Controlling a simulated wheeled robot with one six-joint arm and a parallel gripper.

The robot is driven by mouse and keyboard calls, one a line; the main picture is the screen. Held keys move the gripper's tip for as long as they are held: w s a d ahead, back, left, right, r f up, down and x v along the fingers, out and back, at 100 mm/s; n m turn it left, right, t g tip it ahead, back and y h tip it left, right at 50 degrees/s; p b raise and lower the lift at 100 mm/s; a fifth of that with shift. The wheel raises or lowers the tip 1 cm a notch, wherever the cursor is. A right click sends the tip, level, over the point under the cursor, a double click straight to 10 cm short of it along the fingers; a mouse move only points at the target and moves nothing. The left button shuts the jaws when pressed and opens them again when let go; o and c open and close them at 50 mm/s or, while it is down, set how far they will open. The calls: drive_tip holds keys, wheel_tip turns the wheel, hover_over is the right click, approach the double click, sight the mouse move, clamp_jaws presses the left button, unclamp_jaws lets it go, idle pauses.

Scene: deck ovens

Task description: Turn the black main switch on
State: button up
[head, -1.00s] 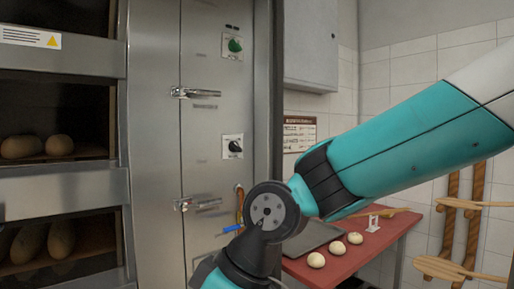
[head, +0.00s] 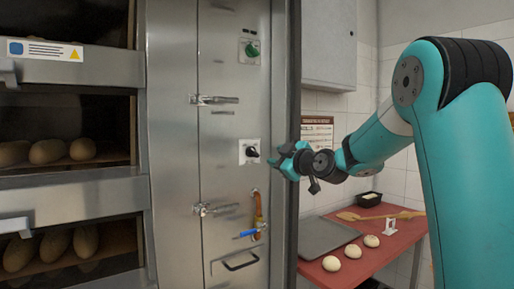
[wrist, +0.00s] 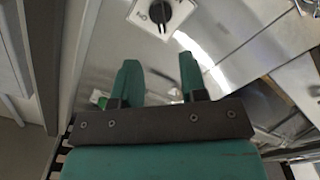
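The black main switch (head: 252,151) is a rotary knob on a white plate, on the steel panel right of the ovens. It also shows at the top edge of the wrist view (wrist: 161,13), partly cut off. My gripper (head: 284,157) is just right of the switch in the head view, apart from it as far as I can tell. In the wrist view its two green fingers (wrist: 159,75) are spread with nothing between them, and the switch lies beyond their tips.
A green knob (head: 251,49) sits higher on the panel. Two latches (head: 214,100) (head: 214,209), a blue-handled valve (head: 248,233) and a black handle (head: 240,262) are on it too. Deck ovens with loaves (head: 49,151) stand left. A red table (head: 386,256) holds a tray (head: 327,237) and dough balls.

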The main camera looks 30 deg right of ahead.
sight(255, 153)
drive_tip(key=w+p, duration=0.1)
drive_tip(key=w, duration=0.2)
drive_tip(key=w+p, duration=0.2)
drive_tip(key=w, duration=0.2)
drive_tip(key=w+p, duration=0.1)
drive_tip(key=w, duration=0.3)
drive_tip(key=shift+a+p, duration=0.25)
drive_tip(key=shift+p, duration=0.05)
clamp_jaws()
